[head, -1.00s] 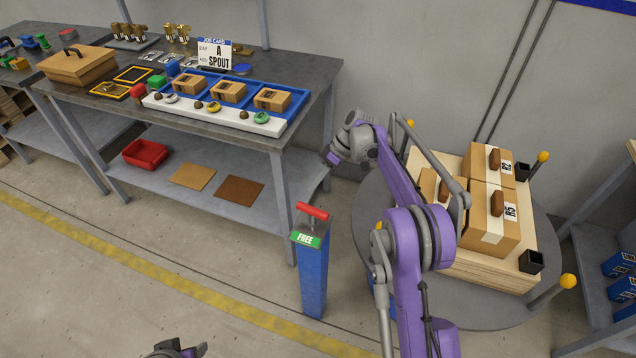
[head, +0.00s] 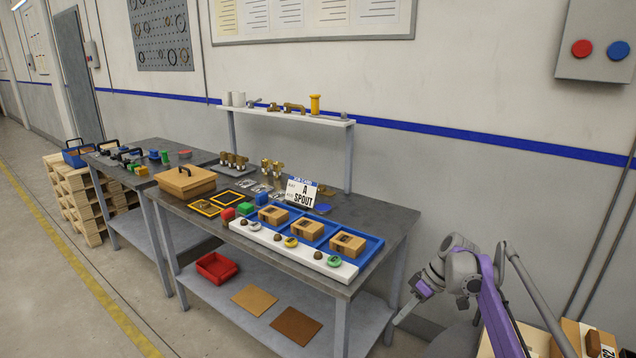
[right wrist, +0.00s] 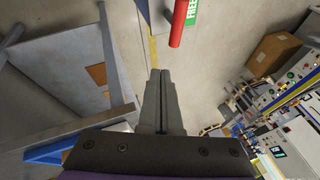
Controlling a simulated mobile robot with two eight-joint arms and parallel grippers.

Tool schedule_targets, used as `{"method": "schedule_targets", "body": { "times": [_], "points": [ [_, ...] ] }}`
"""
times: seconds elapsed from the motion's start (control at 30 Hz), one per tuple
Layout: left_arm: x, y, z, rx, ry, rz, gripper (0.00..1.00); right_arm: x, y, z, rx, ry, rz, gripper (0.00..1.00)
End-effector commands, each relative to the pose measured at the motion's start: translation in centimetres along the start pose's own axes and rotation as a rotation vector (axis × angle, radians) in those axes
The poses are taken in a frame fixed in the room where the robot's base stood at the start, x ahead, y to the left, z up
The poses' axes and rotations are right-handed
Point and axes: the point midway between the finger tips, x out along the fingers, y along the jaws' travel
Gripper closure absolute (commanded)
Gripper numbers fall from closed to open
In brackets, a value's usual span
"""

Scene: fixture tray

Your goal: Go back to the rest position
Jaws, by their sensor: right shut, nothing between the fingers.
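My right gripper (head: 408,310) hangs at the right end of the workbench, pointing down and left, clear of the bench. In the right wrist view its two fingers (right wrist: 160,75) are together with nothing between them. My left gripper is out of view. The workbench (head: 372,268) carries a blue tray (head: 372,248) with several cardboard boxes, and a white strip (head: 290,252) with small round parts along its front. A job card (head: 301,192) reading "A SPOUT" stands behind the tray.
A red bin (head: 216,268) and two brown sheets lie on the lower shelf. A lidded box (head: 186,182) stands on the bench's left part. Boxes on a pallet (head: 540,343) sit beside my right arm. Floor at left is clear.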

Motion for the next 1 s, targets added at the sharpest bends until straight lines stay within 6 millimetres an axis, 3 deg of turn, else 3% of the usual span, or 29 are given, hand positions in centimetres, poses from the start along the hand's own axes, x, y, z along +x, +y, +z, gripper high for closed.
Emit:
{"method": "schedule_targets", "body": {
  "times": [0.03, 0.23, 0.47, 0.8, 1.0],
  "points": [
    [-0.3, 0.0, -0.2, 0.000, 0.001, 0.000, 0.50, -0.8, -1.8, 0.0, 0.029, -0.008, 0.029, 1.00],
    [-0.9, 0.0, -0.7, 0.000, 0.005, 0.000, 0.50, -2.3, -7.8, 1.7, 0.166, -0.023, 0.163, 1.00],
    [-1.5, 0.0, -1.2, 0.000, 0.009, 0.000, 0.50, -2.6, -14.6, 6.1, 0.304, 0.002, 0.316, 1.00],
    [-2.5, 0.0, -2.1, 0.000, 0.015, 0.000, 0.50, 0.1, -22.7, 16.0, 0.470, 0.118, 0.521, 1.00],
    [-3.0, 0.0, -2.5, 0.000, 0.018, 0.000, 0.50, 2.8, -25.2, 21.3, 0.534, 0.205, 0.600, 1.00]
  ]
}}
